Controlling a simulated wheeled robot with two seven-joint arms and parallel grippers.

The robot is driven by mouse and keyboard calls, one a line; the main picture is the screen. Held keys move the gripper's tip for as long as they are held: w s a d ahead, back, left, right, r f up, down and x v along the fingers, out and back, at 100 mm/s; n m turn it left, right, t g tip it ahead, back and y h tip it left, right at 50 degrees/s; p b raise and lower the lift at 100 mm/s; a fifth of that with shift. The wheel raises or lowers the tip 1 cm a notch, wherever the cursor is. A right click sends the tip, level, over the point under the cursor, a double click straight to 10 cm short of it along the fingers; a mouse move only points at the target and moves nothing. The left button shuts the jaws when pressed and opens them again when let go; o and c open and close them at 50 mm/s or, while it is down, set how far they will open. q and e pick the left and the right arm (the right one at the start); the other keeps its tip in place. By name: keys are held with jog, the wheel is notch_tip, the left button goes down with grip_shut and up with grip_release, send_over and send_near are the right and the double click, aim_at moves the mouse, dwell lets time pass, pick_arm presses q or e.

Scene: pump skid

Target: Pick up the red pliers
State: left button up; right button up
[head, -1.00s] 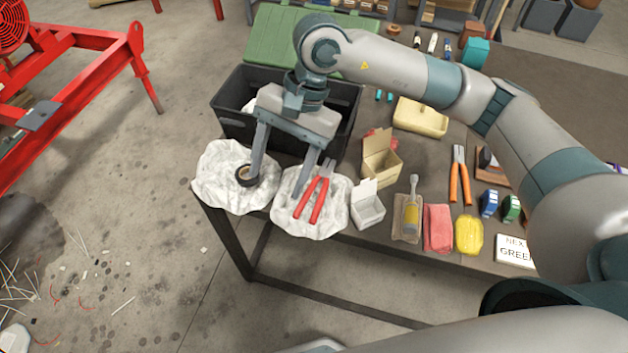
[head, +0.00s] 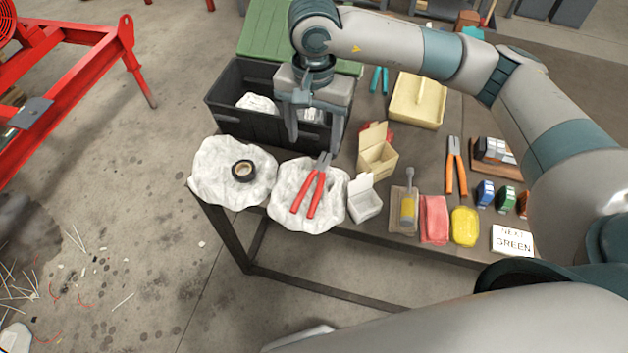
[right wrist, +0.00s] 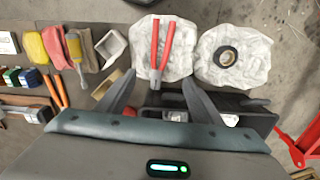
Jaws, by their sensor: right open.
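The red pliers (head: 312,187) lie on a crumpled white cloth (head: 333,212) near the table's front edge, red handles toward the front and grey jaws toward the bin. They also show in the right wrist view (right wrist: 160,50), with the handles pointing up in the picture. My right gripper (head: 315,146) is open and empty, just behind the pliers' jaws and over the front of the black bin. In the right wrist view its two fingers (right wrist: 157,90) stand apart, with the pliers' jaw end between and beyond them. My left gripper is not in view.
The black bin (head: 240,122) stands behind the cloths. A roll of black tape (head: 243,171) lies on another white cloth left of the pliers. Open cartons (head: 376,160), a screwdriver (head: 408,204) and orange-handled pliers (head: 456,166) are on the right.

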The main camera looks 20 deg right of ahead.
jog(key=p, duration=0.4)
send_over(314, 185)
notch_tip(314, 185, down, 8)
jog(key=f, duration=0.1)
jog(key=shift+w+f, duration=0.1)
jog(key=shift+f, duration=0.25)
jog(key=shift+f+p, duration=0.85)
jog(key=shift+p, duration=0.15)
jog(key=f, duration=0.1)
jog(key=f+p, duration=0.1)
jog(key=shift+s+f, duration=0.2)
jog(key=shift+f, duration=0.2)
jog(key=shift+f+p, duration=0.3)
jog(key=shift+f, duration=0.05)
jog(key=shift+c, duration=0.3)
jog(key=c, duration=1)
